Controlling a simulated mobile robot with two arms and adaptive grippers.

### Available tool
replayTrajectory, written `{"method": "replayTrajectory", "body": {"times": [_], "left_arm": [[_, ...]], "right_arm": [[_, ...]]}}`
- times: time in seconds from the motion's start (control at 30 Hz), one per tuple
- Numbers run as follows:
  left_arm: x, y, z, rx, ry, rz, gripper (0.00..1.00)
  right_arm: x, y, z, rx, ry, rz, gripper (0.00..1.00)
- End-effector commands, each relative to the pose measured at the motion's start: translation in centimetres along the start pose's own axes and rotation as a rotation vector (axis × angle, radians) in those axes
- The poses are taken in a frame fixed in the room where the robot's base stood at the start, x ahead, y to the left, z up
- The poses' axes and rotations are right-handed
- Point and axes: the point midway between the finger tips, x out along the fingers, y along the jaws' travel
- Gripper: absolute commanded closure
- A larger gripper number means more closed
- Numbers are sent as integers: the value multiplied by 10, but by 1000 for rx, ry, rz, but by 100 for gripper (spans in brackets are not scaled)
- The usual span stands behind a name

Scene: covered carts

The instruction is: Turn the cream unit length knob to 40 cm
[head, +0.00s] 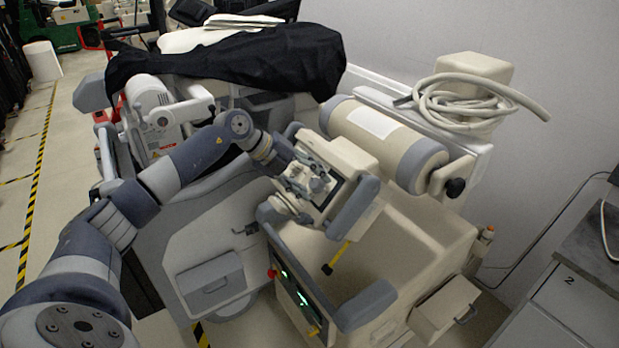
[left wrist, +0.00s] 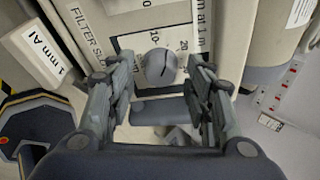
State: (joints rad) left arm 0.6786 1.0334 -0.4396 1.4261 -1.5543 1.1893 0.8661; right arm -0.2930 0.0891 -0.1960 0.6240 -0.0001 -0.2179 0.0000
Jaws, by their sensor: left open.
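The cream unit (head: 400,235) stands in the middle of the head view, with a tilted cream head (head: 340,155) on top. In the left wrist view a round grey knob (left wrist: 160,69) with a dark line across its face sits on a pale panel. Printed numbers, among them 10 and 20, stand around it; I cannot read its exact setting. My left gripper (head: 316,183) is in front of the unit's head and hides part of its face. In the left wrist view the left gripper (left wrist: 163,72) is open, one finger on each side of the knob. My right gripper is not in view.
A grey unit (head: 205,255) stands close on the left, with a black cover (head: 250,55) behind. A cream cylinder (head: 385,140) and a coiled hose (head: 465,103) lie behind the cream unit. A grey cabinet (head: 570,290) stands at right. Floor shows at far left.

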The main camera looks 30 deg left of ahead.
Motion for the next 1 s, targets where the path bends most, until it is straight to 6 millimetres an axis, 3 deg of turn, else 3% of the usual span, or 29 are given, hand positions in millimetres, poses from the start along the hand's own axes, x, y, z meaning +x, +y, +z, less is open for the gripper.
{"method": "replayTrajectory", "body": {"times": [0.23,0.4,0.43,0.63,1.0], "left_arm": [[1,0,0,0,1,0,55],[1,0,0,1,1,0,93],[1,0,0,1,1,0,97],[1,0,0,4,1,1,97],[1,0,0,136,0,37,97]], "right_arm": [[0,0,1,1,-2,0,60],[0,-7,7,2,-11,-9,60],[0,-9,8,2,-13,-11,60],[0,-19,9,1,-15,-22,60],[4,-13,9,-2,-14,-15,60]]}}
